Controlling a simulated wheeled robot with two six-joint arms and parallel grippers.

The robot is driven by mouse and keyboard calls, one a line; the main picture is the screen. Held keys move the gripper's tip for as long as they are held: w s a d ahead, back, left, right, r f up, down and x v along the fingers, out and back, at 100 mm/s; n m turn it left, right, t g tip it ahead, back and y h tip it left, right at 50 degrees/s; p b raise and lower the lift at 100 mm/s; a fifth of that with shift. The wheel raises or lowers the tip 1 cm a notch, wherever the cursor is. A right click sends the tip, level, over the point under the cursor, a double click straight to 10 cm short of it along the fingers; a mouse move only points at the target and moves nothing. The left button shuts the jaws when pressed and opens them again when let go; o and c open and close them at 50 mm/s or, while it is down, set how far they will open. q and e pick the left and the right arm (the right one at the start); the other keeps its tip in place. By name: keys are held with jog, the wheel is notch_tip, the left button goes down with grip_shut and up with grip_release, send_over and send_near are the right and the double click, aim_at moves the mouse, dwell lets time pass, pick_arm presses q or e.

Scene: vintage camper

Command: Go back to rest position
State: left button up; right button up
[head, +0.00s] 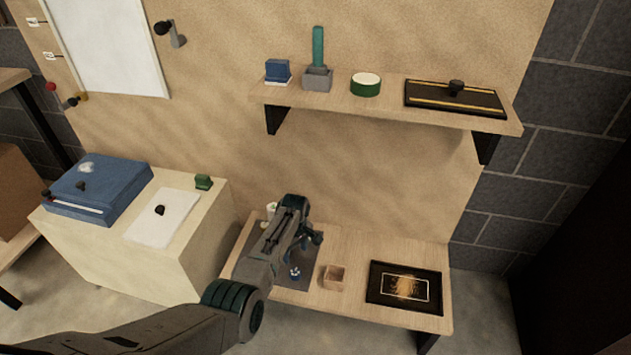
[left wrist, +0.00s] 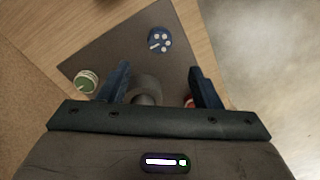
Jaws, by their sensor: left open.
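My left gripper (head: 312,237) is open and reaches over the grey mat (head: 302,272) on the low wooden bench. In the left wrist view its two fingers (left wrist: 158,88) are spread apart above the mat. A round grey thing (left wrist: 148,86) shows between them, partly hidden by the gripper body; I cannot tell what it is. A blue round item with white dots (left wrist: 160,40) lies ahead of the fingers. A green-and-white round item (left wrist: 86,82) is beside the left finger. A red item is mostly hidden behind the right finger. My right gripper does not show.
The bench also holds a small wooden box (head: 334,278) and a black framed tray (head: 404,287). A wall shelf (head: 388,114) with several items hangs above. A pale cabinet (head: 110,252) with a blue case (head: 100,190) stands at left. Floor shows right of the bench.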

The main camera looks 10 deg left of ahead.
pick_arm(q)
jog(key=s+a+f+m+p, duration=0.3)
jog(key=s+f, duration=0.4)
jog(key=s, duration=0.5)
jog(key=s+a+f+m+p, duration=0.2)
jog(key=s+a+f+p, duration=0.15)
jog(key=s+f, duration=0.65)
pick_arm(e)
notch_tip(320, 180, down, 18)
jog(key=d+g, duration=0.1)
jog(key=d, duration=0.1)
pick_arm(q)
jog(key=s+a+m+t+p, duration=0.1)
jog(key=s+a+m+p, duration=0.1)
jog(key=s, duration=1.3)
jog(key=s+a+m+p, duration=0.3)
jog(key=s+m, duration=0.1)
jog(key=s, duration=1)
jog(key=shift+s+a+t, duration=0.2)
jog(key=shift+s+t, duration=0.15)
jog(key=shift+t, duration=0.05)
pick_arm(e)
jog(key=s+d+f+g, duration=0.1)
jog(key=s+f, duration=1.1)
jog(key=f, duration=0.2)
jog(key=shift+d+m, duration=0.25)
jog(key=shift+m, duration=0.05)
pick_arm(q)
jog(key=shift+s, duration=0.1)
